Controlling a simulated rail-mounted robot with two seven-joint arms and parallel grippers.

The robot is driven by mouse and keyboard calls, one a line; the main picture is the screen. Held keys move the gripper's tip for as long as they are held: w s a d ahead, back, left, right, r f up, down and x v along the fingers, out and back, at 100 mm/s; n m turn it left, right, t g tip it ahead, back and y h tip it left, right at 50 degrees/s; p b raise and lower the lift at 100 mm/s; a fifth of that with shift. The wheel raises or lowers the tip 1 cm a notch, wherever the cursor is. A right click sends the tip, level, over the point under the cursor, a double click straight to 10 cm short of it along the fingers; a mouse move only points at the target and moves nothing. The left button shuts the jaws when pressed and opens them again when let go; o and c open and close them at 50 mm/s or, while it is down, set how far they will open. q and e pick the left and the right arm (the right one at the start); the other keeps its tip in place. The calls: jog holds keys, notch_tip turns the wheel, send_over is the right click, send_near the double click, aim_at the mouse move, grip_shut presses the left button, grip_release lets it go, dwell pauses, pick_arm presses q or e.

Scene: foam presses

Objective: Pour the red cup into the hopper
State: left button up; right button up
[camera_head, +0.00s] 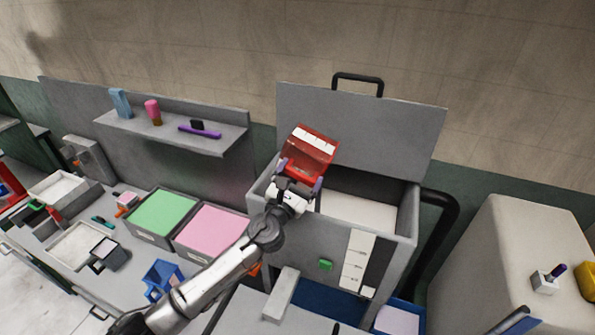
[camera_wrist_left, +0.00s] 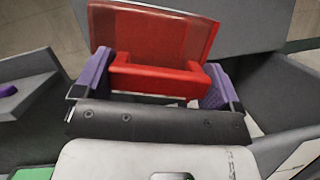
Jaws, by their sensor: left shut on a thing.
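My left gripper (camera_head: 301,178) has purple fingers and is shut on the red cup (camera_head: 309,146), a box-like red vessel. The cup is above the rear left part of the grey hopper (camera_head: 338,229), in front of its raised lid. It looks tilted in the head view, with a white band across it; I cannot tell whether that is contents or a marking. In the left wrist view, the purple fingers grip both sides of the cup (camera_wrist_left: 160,78). The hopper's top is open, and a white surface shows inside on the right. My right gripper is not in view.
The raised grey lid (camera_head: 405,128) stands behind the opening. A shelf (camera_head: 215,142) with a blue bottle, pink cup and purple item is at left. Green (camera_head: 162,213) and pink (camera_head: 211,230) bins stand left of the hopper. A black pipe (camera_head: 443,215) curves at its right.

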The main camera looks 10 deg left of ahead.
pick_arm(q)
jog(key=shift+d+r+m+p, duration=0.2)
jog(key=shift+m+p, duration=0.15)
jog(key=shift+m, duration=0.05)
dwell(0.5)
dwell(0.6)
jog(key=shift+f, duration=0.1)
